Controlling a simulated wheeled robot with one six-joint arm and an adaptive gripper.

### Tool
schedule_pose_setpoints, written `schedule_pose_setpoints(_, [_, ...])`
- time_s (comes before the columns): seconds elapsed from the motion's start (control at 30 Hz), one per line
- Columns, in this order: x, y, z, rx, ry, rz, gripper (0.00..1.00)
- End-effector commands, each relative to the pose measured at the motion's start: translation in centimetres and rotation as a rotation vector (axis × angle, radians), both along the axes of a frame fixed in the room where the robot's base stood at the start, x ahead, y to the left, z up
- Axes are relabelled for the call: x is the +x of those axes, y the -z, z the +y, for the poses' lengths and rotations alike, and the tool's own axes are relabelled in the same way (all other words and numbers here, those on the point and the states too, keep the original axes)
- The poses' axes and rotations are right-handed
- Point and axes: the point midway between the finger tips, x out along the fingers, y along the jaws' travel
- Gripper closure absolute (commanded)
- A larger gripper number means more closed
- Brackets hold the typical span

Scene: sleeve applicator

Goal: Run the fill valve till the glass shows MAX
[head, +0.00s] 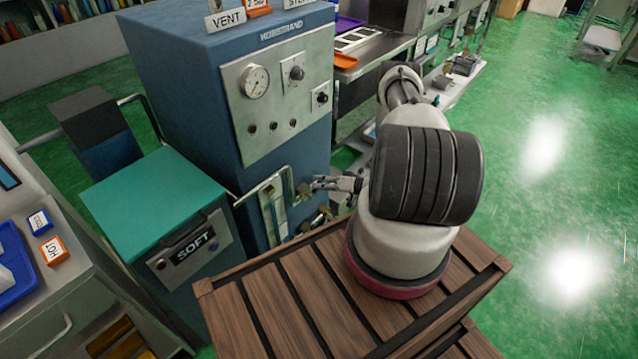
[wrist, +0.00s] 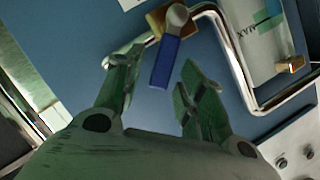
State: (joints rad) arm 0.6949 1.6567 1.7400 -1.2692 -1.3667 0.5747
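The fill valve has a brass body and a blue lever (wrist: 166,62), which lies between my fingertips in the wrist view. My gripper (wrist: 162,58) is open, with a finger on each side of the lever; a gap shows on both sides. In the head view my gripper (head: 318,183) reaches left to the brass fittings low on the blue cabinet. The sight glass plate (wrist: 255,45) is at the upper right of the wrist view, with MAX lettering and a green mark. The glass also shows in the head view (head: 275,215); I cannot tell its liquid level.
A bent metal guard bar (wrist: 236,62) runs around the glass, close to my right finger. The blue cabinet (head: 185,95) carries a pressure gauge (head: 255,82) and knobs. A teal-topped SOFT bin (head: 155,195) stands left. A slatted wooden platform (head: 275,310) is below my arm.

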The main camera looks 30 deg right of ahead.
Motion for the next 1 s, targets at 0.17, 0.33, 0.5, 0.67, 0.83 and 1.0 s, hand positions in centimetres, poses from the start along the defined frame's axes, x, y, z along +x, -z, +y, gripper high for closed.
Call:
schedule_pose_setpoints(0.17, [1.0,0.39,0.77,-0.001,0.0,0.0,0.61])
schedule_pose_setpoints(0.33, [1.11,0.4,0.81,-0.001,0.0,0.0,0.61])
schedule_pose_setpoints(0.5, [1.1,0.39,0.8,-0.001,0.0,0.0,0.77])
schedule_pose_setpoints(0.67, [1.09,0.39,0.79,-0.001,0.0,0.0,1.0])
schedule_pose_setpoints(0.83, [1.09,0.38,0.79,-0.001,0.0,0.0,1.0])
schedule_pose_setpoints(1.0, [1.08,0.26,0.9,-0.02,-0.001,-0.006,1.0])
